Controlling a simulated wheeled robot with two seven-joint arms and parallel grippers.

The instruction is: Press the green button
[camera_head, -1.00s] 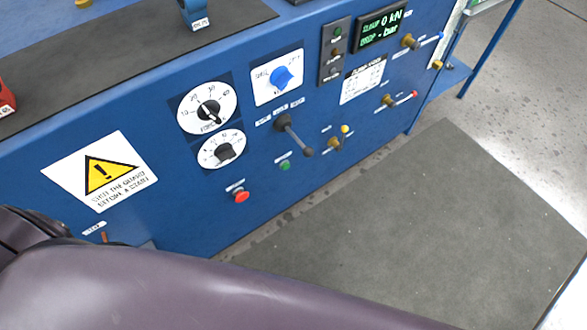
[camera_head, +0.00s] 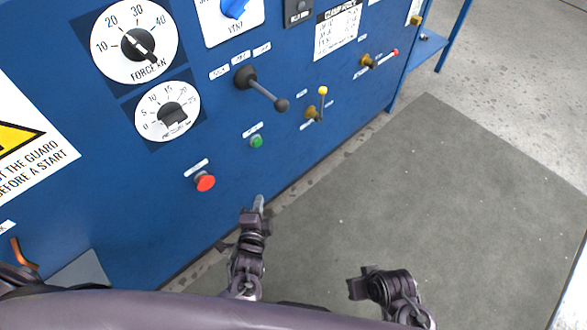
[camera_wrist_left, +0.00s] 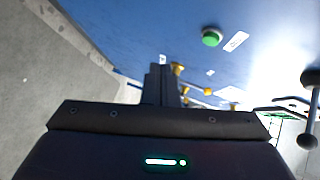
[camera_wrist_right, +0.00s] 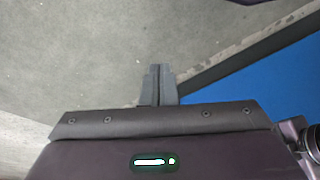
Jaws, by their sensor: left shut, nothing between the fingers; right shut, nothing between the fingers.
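The green button (camera_head: 256,141) is a small round knob on the blue panel, right of the red button and below the black-knobbed lever. It also shows in the left wrist view (camera_wrist_left: 211,37), ahead and right of the fingers. My left gripper (camera_head: 259,203) is shut and empty. It is below the green button in the head view, apart from it. In the left wrist view its closed fingers (camera_wrist_left: 162,82) show at the middle. My right gripper (camera_head: 357,285) is lower right, away from the panel. Its closed, empty fingers show in the right wrist view (camera_wrist_right: 157,84).
A red button (camera_head: 205,182) sits left of the green one. A black-knobbed lever (camera_head: 262,88) and a yellow-tipped valve handle (camera_head: 316,107) stick out from the panel above and right. A grey floor mat (camera_head: 460,210) lies in front, with open room over it.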

